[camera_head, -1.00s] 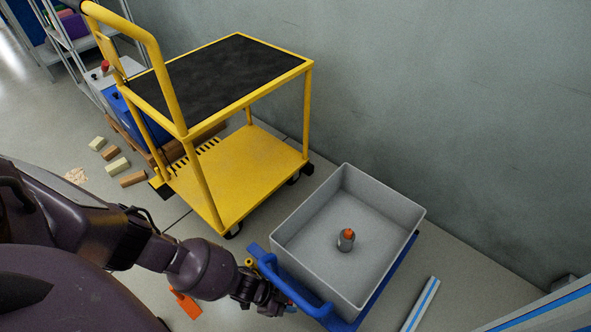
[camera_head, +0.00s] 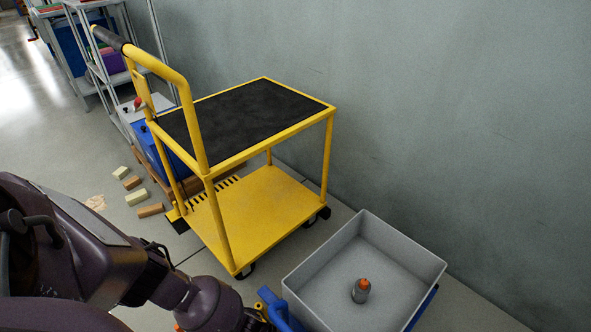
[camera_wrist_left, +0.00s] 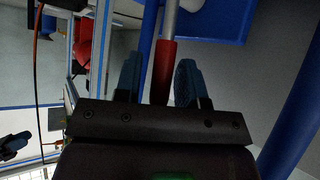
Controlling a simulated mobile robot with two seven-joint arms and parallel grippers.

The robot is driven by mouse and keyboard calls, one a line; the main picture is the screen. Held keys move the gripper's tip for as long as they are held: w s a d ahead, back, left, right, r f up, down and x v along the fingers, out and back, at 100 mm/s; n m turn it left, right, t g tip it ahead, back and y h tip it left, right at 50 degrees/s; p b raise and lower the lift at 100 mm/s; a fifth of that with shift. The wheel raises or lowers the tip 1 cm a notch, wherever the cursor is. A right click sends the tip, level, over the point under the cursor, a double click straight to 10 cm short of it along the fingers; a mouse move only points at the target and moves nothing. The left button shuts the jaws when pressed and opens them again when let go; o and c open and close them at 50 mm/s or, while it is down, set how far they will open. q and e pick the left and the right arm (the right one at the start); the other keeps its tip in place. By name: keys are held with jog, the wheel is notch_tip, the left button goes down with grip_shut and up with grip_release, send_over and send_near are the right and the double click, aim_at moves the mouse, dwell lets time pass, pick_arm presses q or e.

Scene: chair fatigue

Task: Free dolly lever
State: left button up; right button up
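The blue dolly (camera_head: 278,311) is at the bottom of the head view, mostly cut off, under a grey bin (camera_head: 300,297). In the left wrist view a lever with a red grip (camera_wrist_left: 163,70) and a pale metal rod runs between the two fingers of my left gripper (camera_wrist_left: 159,82). The fingers are apart, with a visible gap on the left of the red grip; the right finger is close to it, and I cannot tell whether they touch. A blue bar (camera_wrist_left: 147,40) runs beside the lever. In the head view the left gripper is below the frame. My right gripper is not in view.
A grey canister with an orange top (camera_head: 361,290) stands in the bin. A yellow cart (camera_head: 262,215) stands behind the dolly. Small blocks (camera_head: 150,210) lie on the floor at left. A grey wall (camera_head: 450,120) closes off the right. A thick blue tube (camera_wrist_left: 295,125) is right of my left gripper.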

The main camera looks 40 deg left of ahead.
pick_arm(q)
jog(key=shift+o, duration=0.7)
jog(key=shift+a+r, duration=0.15)
jog(key=shift+a, duration=0.05)
jog(key=p+v, duration=0.4)
jog(key=v, duration=0.6)
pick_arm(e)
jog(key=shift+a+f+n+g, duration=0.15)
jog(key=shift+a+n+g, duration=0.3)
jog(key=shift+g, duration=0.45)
pick_arm(q)
jog(key=shift+s+a+r, duration=0.1)
jog(key=shift+s, duration=0.05)
jog(key=shift+c, duration=0.3)
